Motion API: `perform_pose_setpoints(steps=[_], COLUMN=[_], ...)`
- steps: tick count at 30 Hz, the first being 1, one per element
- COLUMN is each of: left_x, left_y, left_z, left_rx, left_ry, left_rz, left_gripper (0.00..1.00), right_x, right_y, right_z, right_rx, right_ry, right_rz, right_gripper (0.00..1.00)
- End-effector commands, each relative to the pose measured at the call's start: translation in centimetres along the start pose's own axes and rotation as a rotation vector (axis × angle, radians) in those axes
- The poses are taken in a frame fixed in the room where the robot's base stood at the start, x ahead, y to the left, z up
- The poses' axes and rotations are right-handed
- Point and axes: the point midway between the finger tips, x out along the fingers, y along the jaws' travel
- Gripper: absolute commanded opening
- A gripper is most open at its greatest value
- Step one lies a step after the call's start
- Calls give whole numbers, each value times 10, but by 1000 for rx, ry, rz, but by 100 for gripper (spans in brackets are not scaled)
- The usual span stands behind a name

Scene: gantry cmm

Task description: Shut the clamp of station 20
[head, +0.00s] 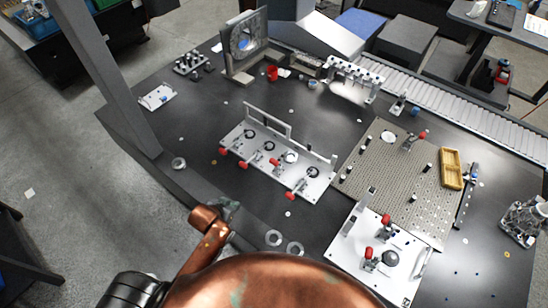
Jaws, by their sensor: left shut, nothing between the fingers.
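A light fixture plate (275,160) near the middle of the dark table carries several toggle clamps with red handles, such as the clamp (290,195) at its front right. A second light plate (350,250) at the lower right carries two red-handled clamps (378,242). I cannot read any station number, so I cannot tell which clamp is station 20. My left gripper (229,208) is shut and empty by the table's front edge, apart from the clamps and partly hidden by my copper arm. My right gripper is not in view.
The perforated plate (385,185) holds small posts, with a yellow tray (452,169) at its right. A grey upright post (105,70) rises at the left. A roller conveyor (450,105) runs behind. Loose rings (274,238) lie near the front edge.

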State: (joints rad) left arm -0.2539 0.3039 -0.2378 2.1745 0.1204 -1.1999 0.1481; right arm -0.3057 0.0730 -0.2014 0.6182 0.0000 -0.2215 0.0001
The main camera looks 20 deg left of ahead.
Motion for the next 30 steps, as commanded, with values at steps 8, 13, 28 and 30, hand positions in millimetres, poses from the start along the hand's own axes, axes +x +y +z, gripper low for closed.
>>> perform_pose_setpoints(steps=[8, 13, 28, 30], left_x=[-1, -11, 48, 61], left_y=[28, 40, 56, 58], left_z=[-166, -223, -260, -265], left_rx=[87, 109, 110, 111], left_ry=[274, 367, 387, 387], left_rz=[103, 149, 163, 162], left_gripper=[0, 0, 0, 0], right_x=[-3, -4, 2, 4], right_y=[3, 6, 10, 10], right_z=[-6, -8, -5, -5], right_rx=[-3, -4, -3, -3], right_ry=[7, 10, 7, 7], right_rz=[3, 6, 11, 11], right_gripper=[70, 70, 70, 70])
